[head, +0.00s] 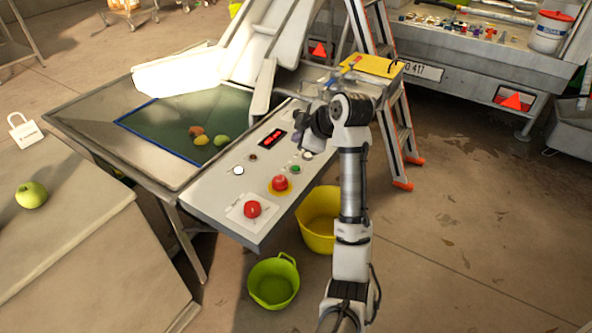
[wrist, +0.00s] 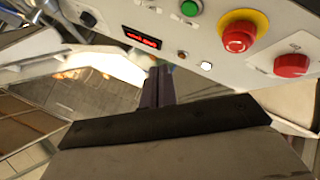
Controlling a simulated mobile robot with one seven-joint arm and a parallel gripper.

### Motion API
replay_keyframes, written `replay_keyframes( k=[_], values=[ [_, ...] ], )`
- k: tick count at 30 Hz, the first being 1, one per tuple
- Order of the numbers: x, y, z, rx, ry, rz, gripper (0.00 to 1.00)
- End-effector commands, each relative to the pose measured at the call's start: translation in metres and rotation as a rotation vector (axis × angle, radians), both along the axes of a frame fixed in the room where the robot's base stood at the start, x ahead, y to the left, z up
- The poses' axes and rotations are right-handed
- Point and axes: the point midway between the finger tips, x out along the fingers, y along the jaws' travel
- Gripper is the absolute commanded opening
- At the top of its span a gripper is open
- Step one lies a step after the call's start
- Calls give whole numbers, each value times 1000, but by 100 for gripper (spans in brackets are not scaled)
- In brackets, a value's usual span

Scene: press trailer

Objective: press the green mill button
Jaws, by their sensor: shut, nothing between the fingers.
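The green button (head: 295,169) is small and round, on the sloping grey control panel (head: 222,203), close to the yellow-ringed red mushroom button (head: 280,183). In the wrist view the green button (wrist: 190,8) is at the top edge, partly cut off. My gripper (head: 300,132) is over the panel's far part, near the red display (head: 272,137). In the wrist view its dark fingers (wrist: 158,76) are together and empty, pointing below the display and apart from the green button. The exact gap to the panel is unclear.
A second red button (head: 252,208) is at the panel's near end. A lit white button (head: 238,170) is on its left side. A tray (head: 150,160) with fruit lies left. Yellow (head: 318,222) and green (head: 273,283) buckets stand below. A ladder (head: 393,130) stands behind my arm.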

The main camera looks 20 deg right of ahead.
Motion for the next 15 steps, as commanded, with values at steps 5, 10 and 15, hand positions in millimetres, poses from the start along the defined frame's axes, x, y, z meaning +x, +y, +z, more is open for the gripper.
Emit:
replay_keyframes(
  k=[5, 10, 15],
  values=[
    [0, 0, -30, 0, 1, 1, 0],
    [0, 0, -55, 1, -1, 1, 0],
    [0, 0, -70, 1, -1, 1, 0]
  ],
)
